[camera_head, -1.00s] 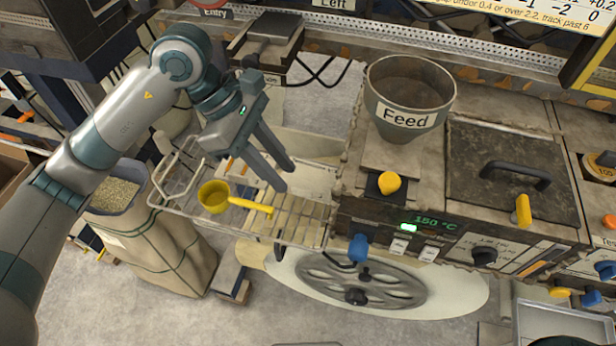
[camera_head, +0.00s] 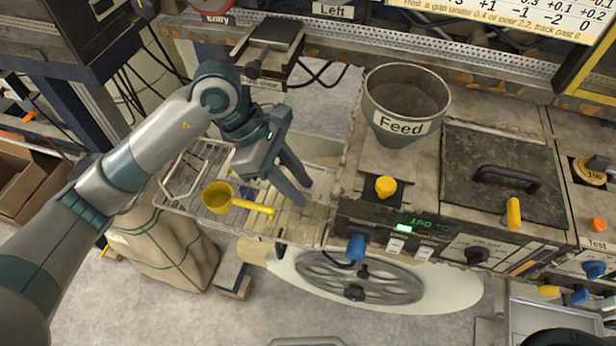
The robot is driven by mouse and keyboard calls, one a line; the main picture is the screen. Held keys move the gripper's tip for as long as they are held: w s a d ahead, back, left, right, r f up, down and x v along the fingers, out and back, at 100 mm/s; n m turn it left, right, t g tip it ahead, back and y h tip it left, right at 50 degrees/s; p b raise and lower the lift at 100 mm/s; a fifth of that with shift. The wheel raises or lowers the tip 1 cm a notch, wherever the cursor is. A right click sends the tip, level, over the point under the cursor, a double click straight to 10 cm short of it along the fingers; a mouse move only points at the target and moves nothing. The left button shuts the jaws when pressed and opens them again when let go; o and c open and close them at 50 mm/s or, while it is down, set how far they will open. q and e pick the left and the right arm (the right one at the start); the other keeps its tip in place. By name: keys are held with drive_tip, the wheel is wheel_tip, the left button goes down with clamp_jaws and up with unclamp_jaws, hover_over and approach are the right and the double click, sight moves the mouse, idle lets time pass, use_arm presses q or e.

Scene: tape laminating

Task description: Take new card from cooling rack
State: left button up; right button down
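The wire cooling rack (camera_head: 178,207) sticks out to the left of the machine. A yellow scoop (camera_head: 217,197) lies on it, its handle pointing right. My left gripper (camera_head: 304,195) is over the right part of the rack, close to the machine's left side. Its two fingers point down to the right with a gap between them, and nothing shows in the gap. A pale flat surface shows beside the fingers, but I cannot tell whether it is a card. My arm and gripper hide part of the rack's back.
The machine carries a grey feed hopper (camera_head: 405,100), a yellow knob (camera_head: 385,187) and a dark plate with a black handle (camera_head: 506,178). A blue knob (camera_head: 356,247) sticks out at its front. A sack (camera_head: 165,255) stands below the rack.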

idle(0.4)
use_arm(q)
clamp_jaws()
